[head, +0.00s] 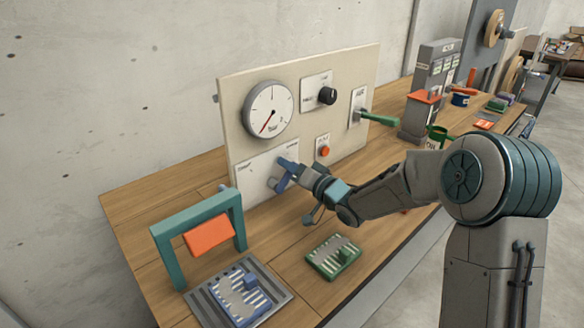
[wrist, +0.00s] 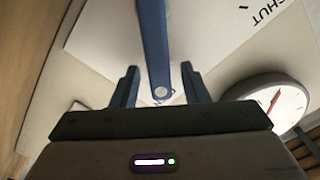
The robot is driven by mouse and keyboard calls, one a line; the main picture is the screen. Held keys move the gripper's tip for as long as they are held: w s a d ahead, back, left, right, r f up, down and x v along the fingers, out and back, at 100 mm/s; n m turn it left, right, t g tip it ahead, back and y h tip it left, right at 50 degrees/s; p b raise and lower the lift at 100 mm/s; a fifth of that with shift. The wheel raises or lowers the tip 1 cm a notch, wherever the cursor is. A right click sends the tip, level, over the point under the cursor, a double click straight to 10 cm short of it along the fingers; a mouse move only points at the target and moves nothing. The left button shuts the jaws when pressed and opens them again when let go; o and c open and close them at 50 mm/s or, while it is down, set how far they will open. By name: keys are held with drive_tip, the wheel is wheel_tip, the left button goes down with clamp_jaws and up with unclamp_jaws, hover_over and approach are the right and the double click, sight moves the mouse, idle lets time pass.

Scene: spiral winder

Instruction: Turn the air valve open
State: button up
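The valve is a blue lever (head: 279,186) on a white plate (head: 254,178) low on the upright panel. The plate has small labels at its upper corners in the head view. In the wrist view the lever (wrist: 153,42) runs from the top edge down between my fingers, with a pale round spot at its lower end. The word SHUT shows on the plate to its upper right. My gripper (wrist: 160,78) is open, one finger on each side of the lever with gaps. In the head view my gripper (head: 293,170) is at the plate and partly covers the lever.
The panel (head: 228,105) also carries a dial gauge (head: 268,109), a black knob (head: 327,95), an orange button (head: 324,151) and a protruding green lever (head: 379,118). A teal frame (head: 239,220) and green block (head: 333,256) are in front on the wooden bench (head: 135,208).

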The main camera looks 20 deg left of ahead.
drive_tip(key=shift+d, duration=0.1)
drive_tip(key=v, duration=0.7)
drive_tip(key=shift+s+d, duration=0.15)
